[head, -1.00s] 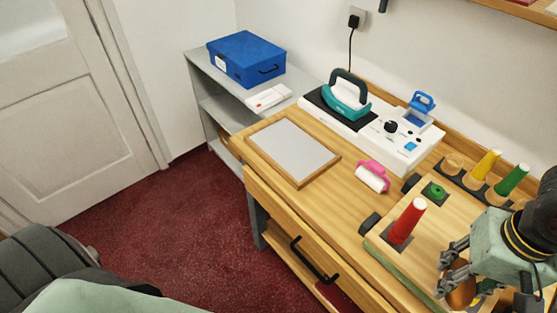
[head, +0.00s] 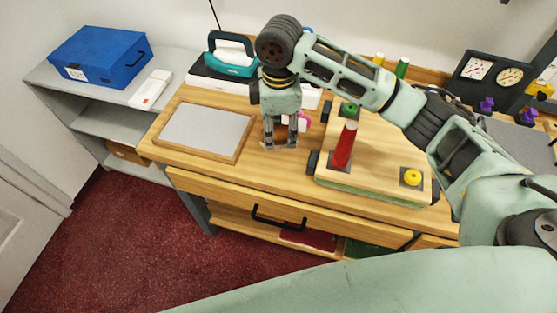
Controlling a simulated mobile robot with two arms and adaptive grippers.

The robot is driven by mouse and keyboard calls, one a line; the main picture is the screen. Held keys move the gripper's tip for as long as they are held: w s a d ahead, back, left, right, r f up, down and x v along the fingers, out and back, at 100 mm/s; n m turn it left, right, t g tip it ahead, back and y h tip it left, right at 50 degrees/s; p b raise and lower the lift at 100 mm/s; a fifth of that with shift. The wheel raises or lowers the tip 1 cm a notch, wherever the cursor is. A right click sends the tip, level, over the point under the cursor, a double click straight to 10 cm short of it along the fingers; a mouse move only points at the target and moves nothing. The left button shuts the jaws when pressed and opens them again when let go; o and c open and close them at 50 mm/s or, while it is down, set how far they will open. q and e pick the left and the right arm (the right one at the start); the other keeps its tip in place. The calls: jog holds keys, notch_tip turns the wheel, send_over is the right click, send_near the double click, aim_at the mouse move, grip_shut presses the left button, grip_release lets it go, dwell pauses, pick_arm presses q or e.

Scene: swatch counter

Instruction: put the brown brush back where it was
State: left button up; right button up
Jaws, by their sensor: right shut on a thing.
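My right gripper (head: 280,146) points down over the wooden counter (head: 262,172), between the framed grey board and the wooden block. It is shut on the brown brush, which is mostly hidden by the fingers in the head view. A red cone-shaped handle (head: 345,146) stands on the wooden block (head: 376,160) to the right of the gripper. The tips of a yellow handle (head: 379,59) and a green handle (head: 402,67) show behind my right arm; their holder is hidden. My left gripper is not in view.
The framed grey board (head: 205,131) lies left of the gripper. A teal iron (head: 231,58) stands on a white station behind. A blue box (head: 100,56) and white box (head: 151,88) sit on the grey shelf.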

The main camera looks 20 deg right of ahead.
aim_at(280, 144)
notch_tip(280, 144, down, 6)
jog(key=shift+d+r+p, duration=0.1)
jog(key=shift+r+p, duration=0.15)
jog(key=shift+p, duration=0.3)
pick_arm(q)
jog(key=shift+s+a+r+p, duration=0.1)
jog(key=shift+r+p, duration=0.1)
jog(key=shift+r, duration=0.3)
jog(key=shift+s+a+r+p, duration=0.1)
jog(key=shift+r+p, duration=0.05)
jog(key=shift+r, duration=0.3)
pick_arm(e)
jog(key=shift+f, duration=2.1)
jog(key=shift+c, duration=0.2)
jog(key=shift+f, duration=0.2)
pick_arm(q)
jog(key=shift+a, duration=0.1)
pick_arm(e)
jog(key=o, duration=1.1)
jog(key=shift+o, duration=0.2)
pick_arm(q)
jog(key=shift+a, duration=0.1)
pick_arm(e)
notch_tip(280, 144, up, 11)
jog(key=shift+f+b, duration=0.1)
jog(key=shift+b, duration=1.1)
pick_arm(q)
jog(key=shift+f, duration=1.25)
pick_arm(e)
jog(key=shift+r, duration=0.85)
